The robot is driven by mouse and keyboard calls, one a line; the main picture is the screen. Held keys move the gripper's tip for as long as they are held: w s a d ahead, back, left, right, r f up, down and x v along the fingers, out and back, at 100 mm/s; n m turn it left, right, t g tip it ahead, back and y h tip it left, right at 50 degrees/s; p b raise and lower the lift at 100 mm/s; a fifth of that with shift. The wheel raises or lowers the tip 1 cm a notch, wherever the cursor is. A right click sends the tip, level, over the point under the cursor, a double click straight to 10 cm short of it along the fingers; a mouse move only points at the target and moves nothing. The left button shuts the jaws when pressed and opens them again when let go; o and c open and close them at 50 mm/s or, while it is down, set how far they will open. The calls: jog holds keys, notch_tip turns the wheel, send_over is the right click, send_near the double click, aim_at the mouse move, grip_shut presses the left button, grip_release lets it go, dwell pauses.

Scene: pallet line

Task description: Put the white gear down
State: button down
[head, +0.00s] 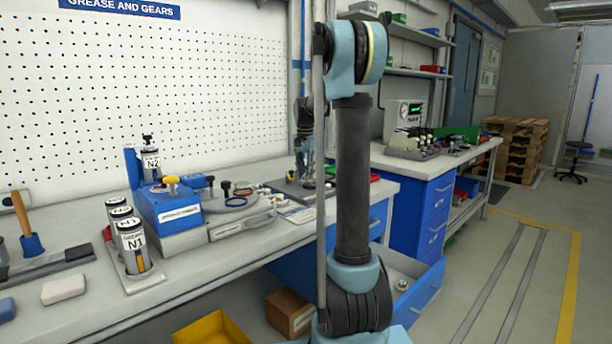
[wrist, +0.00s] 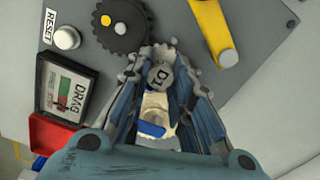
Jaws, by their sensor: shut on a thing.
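In the wrist view my gripper (wrist: 163,60) is shut on a pale gear marked D1 (wrist: 161,76), which I take as the white gear. The gear sits between the fingertips, just in front of a dark toothed gear (wrist: 118,27) on a grey panel (wrist: 160,18). I cannot tell whether the pale gear touches the dark gear or the panel. In the head view my gripper (head: 308,170) is low over the bench, partly hidden by my arm, and the gear cannot be made out.
A yellow lever (wrist: 212,32), a white RESET button (wrist: 67,38), a DRAG display (wrist: 66,90) and a red tray (wrist: 62,132) surround the gripper. A blue drawer (head: 424,293) is open.

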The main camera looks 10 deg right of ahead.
jog(key=c, duration=1.4)
grip_release()
notch_tip(320, 180, up, 12)
